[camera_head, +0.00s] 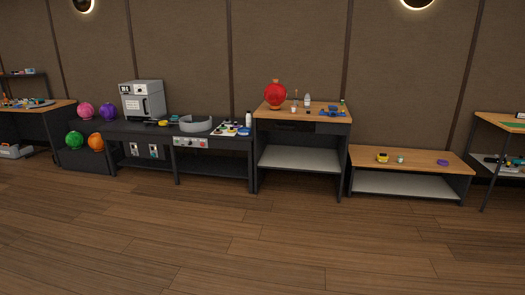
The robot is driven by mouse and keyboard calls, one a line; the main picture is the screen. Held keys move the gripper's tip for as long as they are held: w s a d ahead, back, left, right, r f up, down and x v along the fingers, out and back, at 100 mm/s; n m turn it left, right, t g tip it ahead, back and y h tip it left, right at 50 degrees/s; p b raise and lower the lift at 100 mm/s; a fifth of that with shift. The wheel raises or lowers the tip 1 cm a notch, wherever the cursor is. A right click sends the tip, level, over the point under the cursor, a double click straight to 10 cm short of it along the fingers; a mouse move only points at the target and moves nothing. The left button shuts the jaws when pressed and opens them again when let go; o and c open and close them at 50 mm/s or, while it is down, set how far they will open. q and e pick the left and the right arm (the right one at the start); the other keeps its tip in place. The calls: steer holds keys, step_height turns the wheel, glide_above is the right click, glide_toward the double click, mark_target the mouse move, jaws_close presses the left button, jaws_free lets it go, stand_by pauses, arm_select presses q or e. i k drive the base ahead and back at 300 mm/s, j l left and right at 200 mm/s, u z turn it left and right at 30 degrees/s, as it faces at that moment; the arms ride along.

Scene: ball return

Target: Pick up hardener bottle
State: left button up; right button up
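No bottle has a label that I can read, so I cannot tell which one is the hardener bottle. A small pale bottle (307,100) stands upright at the back of the tall wood-topped workbench (303,118). A small bottle-like item with a green top (342,104) is at that bench's right back corner. A white bottle with a dark cap (248,119) stands at the right end of the black bench, close to the workbench. All are far across the room. Neither of my grippers shows.
A red ball (275,95), a small cup (294,109) and blue items (333,112) share the workbench top. A grey round basin (195,123) and a grey machine (143,100) are on the black bench (117,127). A low table (410,157) stands right. The wooden floor (260,245) ahead is clear.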

mark_target(307, 104)
steer(key=i, duration=4.75)
